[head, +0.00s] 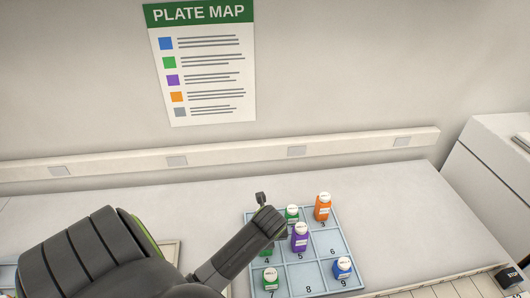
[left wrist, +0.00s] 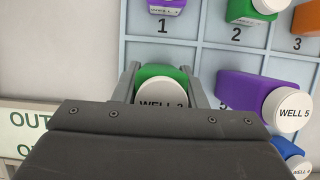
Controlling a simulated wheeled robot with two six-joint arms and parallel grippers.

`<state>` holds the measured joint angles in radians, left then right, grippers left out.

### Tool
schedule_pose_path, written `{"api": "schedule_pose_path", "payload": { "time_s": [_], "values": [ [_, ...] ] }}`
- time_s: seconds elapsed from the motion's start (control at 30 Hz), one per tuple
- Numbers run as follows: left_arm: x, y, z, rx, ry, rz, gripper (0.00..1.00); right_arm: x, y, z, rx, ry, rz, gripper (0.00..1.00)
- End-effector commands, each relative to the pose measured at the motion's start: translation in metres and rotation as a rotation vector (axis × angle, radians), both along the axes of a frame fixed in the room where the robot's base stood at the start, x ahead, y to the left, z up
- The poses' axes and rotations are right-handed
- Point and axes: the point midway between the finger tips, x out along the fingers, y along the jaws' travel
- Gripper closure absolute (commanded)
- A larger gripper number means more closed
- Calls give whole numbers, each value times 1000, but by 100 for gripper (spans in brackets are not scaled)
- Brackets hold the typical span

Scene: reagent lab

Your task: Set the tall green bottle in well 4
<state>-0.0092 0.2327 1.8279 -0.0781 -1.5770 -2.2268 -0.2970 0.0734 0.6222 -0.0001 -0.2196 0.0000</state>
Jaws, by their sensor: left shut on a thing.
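My left gripper (left wrist: 163,80) is shut on a green bottle (left wrist: 158,72) with a white cap, whose lettering is partly covered. The gripper's fingers are on either side of it. The bottle is at well 4 of the pale blue numbered tray (left wrist: 200,55), below well 1 and left of well 5. In the head view a bit of green bottle (head: 267,250) shows under my left gripper (head: 272,236), just above the number 4. I cannot tell whether its base touches the tray. Another green bottle (head: 271,280) stands in well 7. My right gripper is not in view.
A green bottle (head: 292,214) is in well 2, an orange one (head: 323,209) in well 3, a purple one (head: 300,240) in well 5 and a blue one (head: 342,269) in well 9. A purple bottle (left wrist: 167,4) is at well 1. An OUT label (left wrist: 25,120) lies left.

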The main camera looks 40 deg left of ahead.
Motion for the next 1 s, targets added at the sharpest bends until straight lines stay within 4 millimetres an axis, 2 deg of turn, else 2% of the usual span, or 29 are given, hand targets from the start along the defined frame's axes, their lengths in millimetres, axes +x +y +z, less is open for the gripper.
{"api": "schedule_pose_path", "payload": {
  "time_s": [0.13, 0.17, 0.33, 0.73, 0.87, 1.0],
  "values": [
    [0, 0, -2, 0, 0, 0, 85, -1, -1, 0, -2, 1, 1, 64],
    [0, 0, -2, 0, 0, 0, 61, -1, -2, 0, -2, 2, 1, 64],
    [0, 0, -2, 1, -1, 0, 40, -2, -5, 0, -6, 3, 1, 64],
    [0, -1, 4, 0, -3, -1, 40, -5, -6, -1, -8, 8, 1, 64],
    [-3, -6, 17, 0, -5, -2, 40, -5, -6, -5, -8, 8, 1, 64],
    [-8, -13, 39, 1, -7, -2, 40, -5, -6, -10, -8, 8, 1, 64]
  ]
}}
